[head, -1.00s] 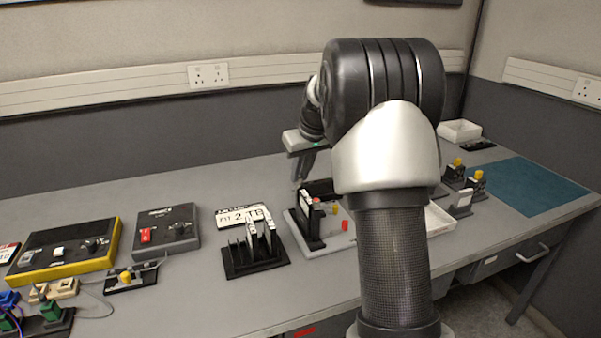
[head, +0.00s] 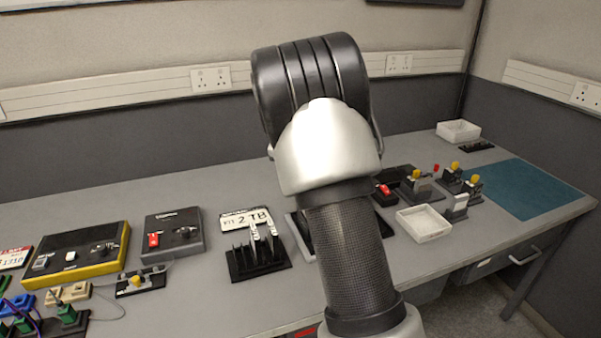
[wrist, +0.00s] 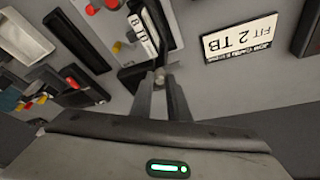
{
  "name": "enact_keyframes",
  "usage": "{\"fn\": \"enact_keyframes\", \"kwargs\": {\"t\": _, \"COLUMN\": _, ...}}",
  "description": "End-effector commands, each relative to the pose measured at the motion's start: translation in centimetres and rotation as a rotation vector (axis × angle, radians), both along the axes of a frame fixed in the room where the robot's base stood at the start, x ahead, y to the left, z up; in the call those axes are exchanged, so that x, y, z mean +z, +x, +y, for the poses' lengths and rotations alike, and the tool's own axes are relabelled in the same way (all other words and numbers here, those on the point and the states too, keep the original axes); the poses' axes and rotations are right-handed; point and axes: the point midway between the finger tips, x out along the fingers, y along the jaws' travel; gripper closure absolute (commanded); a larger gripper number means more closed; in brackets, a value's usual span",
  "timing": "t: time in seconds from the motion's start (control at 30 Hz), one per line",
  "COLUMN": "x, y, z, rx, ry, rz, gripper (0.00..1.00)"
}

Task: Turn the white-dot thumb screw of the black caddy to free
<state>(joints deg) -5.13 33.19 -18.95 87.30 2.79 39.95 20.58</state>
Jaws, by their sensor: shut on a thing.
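In the wrist view my gripper (wrist: 160,82) points down at the bench. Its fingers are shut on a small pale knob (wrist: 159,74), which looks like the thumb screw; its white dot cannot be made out. The knob is at the near end of a black caddy (wrist: 163,25) with white label strips, standing on a light grey plate (wrist: 184,14). In the head view my arm hides the gripper and most of the caddy.
A "FIT 2 TB" sign (wrist: 240,40) lies beside the caddy. A black slotted rack (head: 258,262) stands left of my arm. A white tray (head: 424,224) and several yellow-knobbed fixtures (head: 455,172) stand to the right. Control boxes (head: 75,255) stand at the left.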

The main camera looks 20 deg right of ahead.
Motion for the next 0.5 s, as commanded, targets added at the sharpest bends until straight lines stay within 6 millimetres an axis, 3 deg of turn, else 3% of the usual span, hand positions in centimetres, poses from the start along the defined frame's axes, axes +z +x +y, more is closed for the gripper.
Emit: {"fn": "enact_keyframes", "kwargs": {"t": 0.5, "x": 0.02, "y": 0.12, "z": 0.16, "rx": -0.237, "ry": 0.0, "rz": 0.001, "gripper": 1.0}}
